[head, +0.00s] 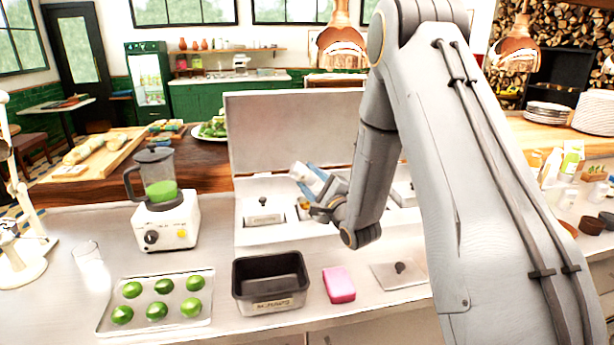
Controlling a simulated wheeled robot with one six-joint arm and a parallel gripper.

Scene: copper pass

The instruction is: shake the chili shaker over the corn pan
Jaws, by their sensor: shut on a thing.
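My gripper (322,196) is raised over the front of the white lidded rail unit (240,237). It is shut on a small white container (303,174), held tilted; it looks like the chili shaker, but I can read no label on it. Blue shows beside the container at the jaws. I cannot make out any corn, so I cannot tell which pan is the corn pan. One well with a knobbed lid (263,216) is left of the gripper, and another lid (404,193) is to the right, partly behind my arm. The wells between are largely hidden by my gripper and arm.
A black bin (270,297), a pink sponge (339,285) and a loose knobbed lid (388,279) lie in front. A tray (105,322) of green limes, a glass (90,262) and a blender (165,222) are left. The unit's raised cover (292,125) stands behind.

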